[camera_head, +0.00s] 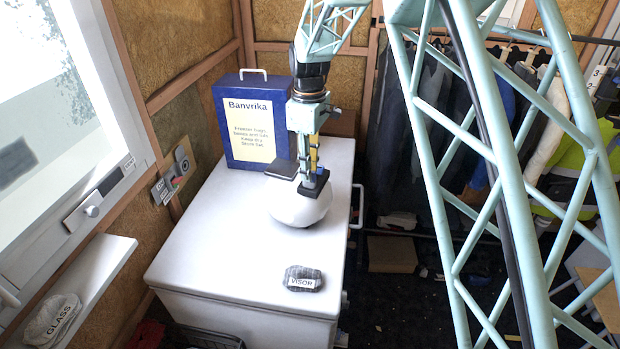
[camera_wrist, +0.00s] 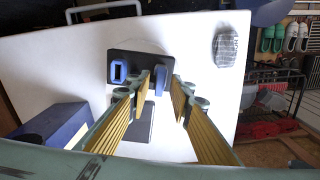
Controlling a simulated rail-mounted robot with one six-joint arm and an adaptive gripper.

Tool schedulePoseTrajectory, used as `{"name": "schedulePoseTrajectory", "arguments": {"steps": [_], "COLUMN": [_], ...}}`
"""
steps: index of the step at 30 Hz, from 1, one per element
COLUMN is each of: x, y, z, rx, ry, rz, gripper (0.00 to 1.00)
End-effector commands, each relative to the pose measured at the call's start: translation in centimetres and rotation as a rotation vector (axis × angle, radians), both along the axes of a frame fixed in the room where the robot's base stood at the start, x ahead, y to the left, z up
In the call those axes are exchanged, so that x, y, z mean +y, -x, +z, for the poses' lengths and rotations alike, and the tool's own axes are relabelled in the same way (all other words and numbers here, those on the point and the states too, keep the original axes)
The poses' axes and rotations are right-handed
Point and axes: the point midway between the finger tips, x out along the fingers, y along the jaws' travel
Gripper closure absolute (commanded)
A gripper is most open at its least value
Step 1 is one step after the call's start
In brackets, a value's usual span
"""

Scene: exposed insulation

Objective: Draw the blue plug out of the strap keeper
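A white rounded object (camera_head: 298,212), helmet-like, sits on the white chest and carries a dark block (camera_head: 317,185), which I take for the strap keeper. In the wrist view the dark block (camera_wrist: 128,58) bears a blue square ring (camera_wrist: 117,72) with a dark opening. An upright blue tab (camera_wrist: 160,82), probably the blue plug, stands at its other end. My gripper (camera_head: 314,165) is above the block, pointing down. In the wrist view my gripper (camera_wrist: 164,82) has its yellow-padded fingers apart, one each side of the blue tab, with a gap visible. Contact cannot be told.
A second dark plate (camera_head: 282,169) is beside my gripper. The white chest top (camera_head: 215,245) is clear at the front left. A grey "VISOR" piece (camera_head: 303,279) lies near its front edge. A blue "Banvrika" box (camera_head: 250,125) stands behind. Hanging clothes (camera_head: 560,130) are at right.

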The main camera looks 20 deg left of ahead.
Motion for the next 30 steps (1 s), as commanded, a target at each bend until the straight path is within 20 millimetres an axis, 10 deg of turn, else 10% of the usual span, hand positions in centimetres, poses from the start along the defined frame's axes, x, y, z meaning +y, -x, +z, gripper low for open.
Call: {"name": "schedulePoseTrajectory", "arguments": {"steps": [7,30], "x": [0.00,0.01], "y": [0.00,-0.01], "z": [0.01,0.42], "rx": [0.000,0.000], "ry": [0.000,0.000], "rz": [0.000,0.000], "gripper": [1.00,1.00]}}
